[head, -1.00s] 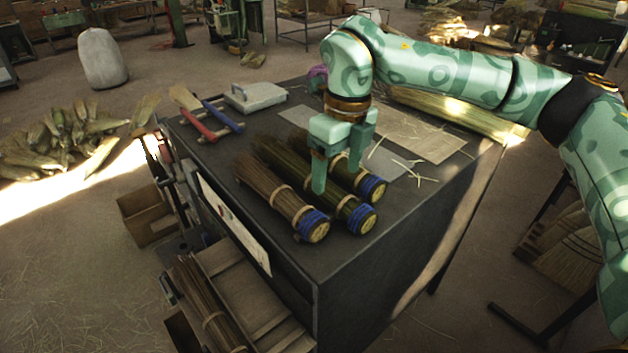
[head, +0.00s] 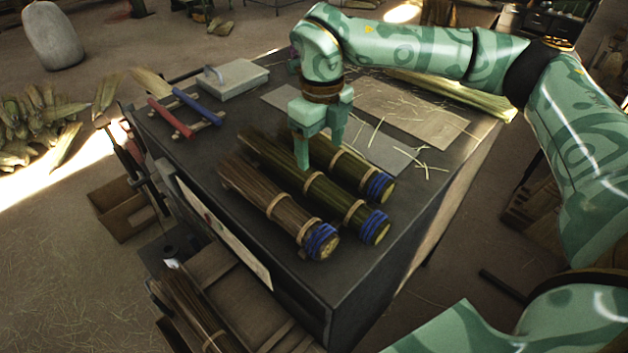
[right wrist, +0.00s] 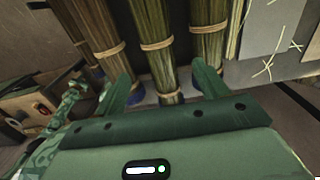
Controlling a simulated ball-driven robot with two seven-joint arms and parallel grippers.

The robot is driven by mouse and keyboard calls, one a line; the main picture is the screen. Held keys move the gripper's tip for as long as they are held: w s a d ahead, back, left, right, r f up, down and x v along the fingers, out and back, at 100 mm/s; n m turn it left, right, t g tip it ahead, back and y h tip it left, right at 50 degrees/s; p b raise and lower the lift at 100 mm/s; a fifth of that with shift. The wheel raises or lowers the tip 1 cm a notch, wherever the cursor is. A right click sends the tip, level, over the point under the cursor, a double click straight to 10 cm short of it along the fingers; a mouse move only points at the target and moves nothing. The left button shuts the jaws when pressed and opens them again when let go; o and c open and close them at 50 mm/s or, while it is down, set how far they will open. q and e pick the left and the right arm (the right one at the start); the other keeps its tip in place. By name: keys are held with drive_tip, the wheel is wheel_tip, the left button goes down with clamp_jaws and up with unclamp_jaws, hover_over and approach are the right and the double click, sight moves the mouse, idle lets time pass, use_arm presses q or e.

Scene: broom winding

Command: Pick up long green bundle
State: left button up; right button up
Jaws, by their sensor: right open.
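Three bound bundles lie side by side on the dark workbench (head: 262,277), each with blue binding at its near end. The long green bundle (head: 323,190) is the middle one. A brown bundle (head: 253,190) lies to its left and a shorter green bundle (head: 352,172) to its right. My right gripper (head: 320,152) is open and empty, pointing down over the middle bundle. In the right wrist view, the long green bundle (right wrist: 154,35) runs between the two spread fingers (right wrist: 162,90), with no visible grip on it.
Flat sheets (head: 413,112) with loose straw lie right of the bundles. A long straw bundle (head: 450,92) lies along the back right.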

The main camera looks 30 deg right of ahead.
drive_tip(key=f, duration=0.5)
drive_tip(key=shift+w+f+p, duration=0.2)
drive_tip(key=shift+f+p, duration=0.15)
drive_tip(key=shift+f, duration=0.05)
drive_tip(key=shift+a+f, duration=0.1)
drive_tip(key=shift+f, duration=0.15)
drive_tip(key=f, duration=0.1)
drive_tip(key=f+p, duration=0.1)
drive_tip(key=f, duration=0.2)
drive_tip(key=shift+w+a+f+p, duration=0.2)
drive_tip(key=shift+w+f+p, duration=0.1)
drive_tip(key=shift+f+p, duration=0.1)
drive_tip(key=c, duration=1.1)
